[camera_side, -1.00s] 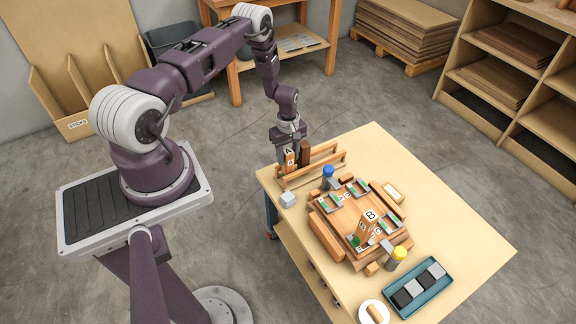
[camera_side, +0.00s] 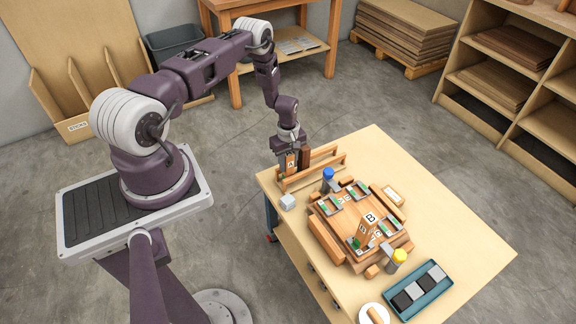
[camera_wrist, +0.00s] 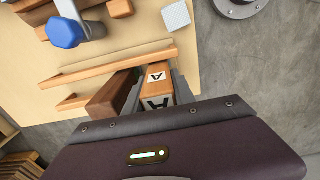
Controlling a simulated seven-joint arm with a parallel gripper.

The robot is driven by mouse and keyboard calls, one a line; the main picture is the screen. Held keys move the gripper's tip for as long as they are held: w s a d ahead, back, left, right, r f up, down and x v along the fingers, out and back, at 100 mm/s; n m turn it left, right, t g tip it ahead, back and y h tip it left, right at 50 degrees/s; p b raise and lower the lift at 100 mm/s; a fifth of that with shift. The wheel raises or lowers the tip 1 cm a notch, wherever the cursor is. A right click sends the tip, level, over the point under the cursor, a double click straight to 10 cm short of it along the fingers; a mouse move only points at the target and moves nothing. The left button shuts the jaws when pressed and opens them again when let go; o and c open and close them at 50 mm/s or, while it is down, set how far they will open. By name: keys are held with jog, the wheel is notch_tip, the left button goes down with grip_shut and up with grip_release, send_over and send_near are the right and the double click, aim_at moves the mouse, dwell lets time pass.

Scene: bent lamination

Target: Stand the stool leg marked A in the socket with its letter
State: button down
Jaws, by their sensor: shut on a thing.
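The stool leg marked A (camera_side: 291,161) is a light wooden block with a white A label, upright at the rack on the table's far left. My gripper (camera_side: 290,168) is shut on it from above. In the wrist view, the leg (camera_wrist: 157,77) sits between my two fingers and shows two A labels. The wooden stool seat (camera_side: 327,206) lies mid-table with grey sockets (camera_side: 358,187) around its top. Small letter tags beside the sockets are too small to read surely. A leg marked B (camera_side: 369,226) stands upright on the seat's near side.
A dark brown block (camera_wrist: 108,95) stands right beside the held leg. The rack's wooden rails (camera_side: 325,172) run alongside. A blue-topped clamp (camera_side: 328,174), a yellow-topped clamp (camera_side: 398,256) and a grey cube (camera_side: 288,202) are near the seat. A teal tray (camera_side: 445,290) lies at the front.

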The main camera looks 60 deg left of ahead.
aim_at(290, 154)
jog(key=shift+m, duration=0.3)
jog(key=r, duration=0.9)
jog(key=shift+w+d+r, duration=0.2)
jog(key=shift+d+r, duration=0.05)
jog(key=shift+d, duration=0.1)
jog(key=w+d+r+m, duration=0.1)
jog(key=w+d+m, duration=0.1)
jog(key=d+m, duration=0.7)
jog(key=w+d+r+m, duration=0.1)
jog(key=w+d+m, duration=0.1)
jog(key=d+m, duration=0.65)
jog(key=shift+w+d+f, duration=0.1)
jog(key=shift+d+f, duration=0.1)
jog(key=shift+f, duration=1.1)
jog(key=shift+w+d+f, duration=0.1)
jog(key=shift+d+f, duration=0.1)
jog(key=shift+f, duration=1.1)
jog(key=shift+f, duration=0.75)
jog(key=c, duration=1)
grip_release()
jog(key=shift+o, duration=0.4)
jog(key=o, duration=0.4)
